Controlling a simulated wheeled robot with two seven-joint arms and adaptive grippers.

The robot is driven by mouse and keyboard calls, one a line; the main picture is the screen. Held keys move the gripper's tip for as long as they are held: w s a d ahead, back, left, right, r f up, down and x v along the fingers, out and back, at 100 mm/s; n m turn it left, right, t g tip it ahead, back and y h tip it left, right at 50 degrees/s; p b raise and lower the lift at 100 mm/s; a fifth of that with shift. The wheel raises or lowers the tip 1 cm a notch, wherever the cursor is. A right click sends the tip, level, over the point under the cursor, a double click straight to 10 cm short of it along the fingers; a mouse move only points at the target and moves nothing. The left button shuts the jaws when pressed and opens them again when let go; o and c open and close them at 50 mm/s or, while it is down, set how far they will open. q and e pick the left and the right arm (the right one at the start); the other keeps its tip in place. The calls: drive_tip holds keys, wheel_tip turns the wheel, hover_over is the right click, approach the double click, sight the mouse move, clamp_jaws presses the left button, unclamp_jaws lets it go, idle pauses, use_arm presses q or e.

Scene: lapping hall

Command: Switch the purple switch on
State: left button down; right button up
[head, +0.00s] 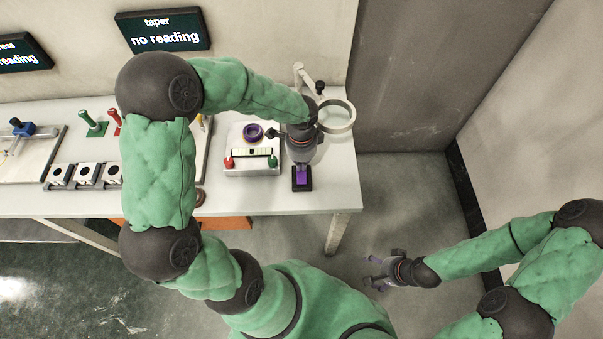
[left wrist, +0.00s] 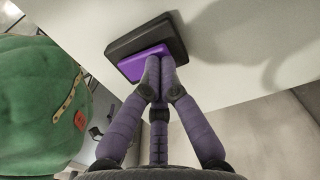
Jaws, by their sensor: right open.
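The purple switch (head: 301,175) is a purple rocker in a dark base on the table near its right end. It also shows in the left wrist view (left wrist: 140,64). My left gripper (head: 302,163) is right above the switch. In the left wrist view its purple fingers (left wrist: 158,62) are closed together with nothing between them, and the tips are at the edge of the purple rocker. I cannot tell whether they touch it. My right gripper (head: 374,272) is open and empty, low over the floor right of the table.
A white fixture (head: 252,170) with red and green knobs and a purple ring stands left of the switch. A ring magnifier (head: 336,117) stands behind it. Black-holed blocks (head: 86,174) and a green-handled tool (head: 92,124) lie further left. Wall signs (head: 165,30) read "no reading". Floor right of the table is clear.

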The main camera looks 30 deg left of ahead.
use_arm(q)
drive_tip(key=shift+f, duration=0.3)
drive_tip(key=shift+r, duration=0.15)
drive_tip(key=shift+r+p, duration=2.95)
drive_tip(key=shift+r, duration=0.5)
drive_tip(key=shift+f, duration=0.1)
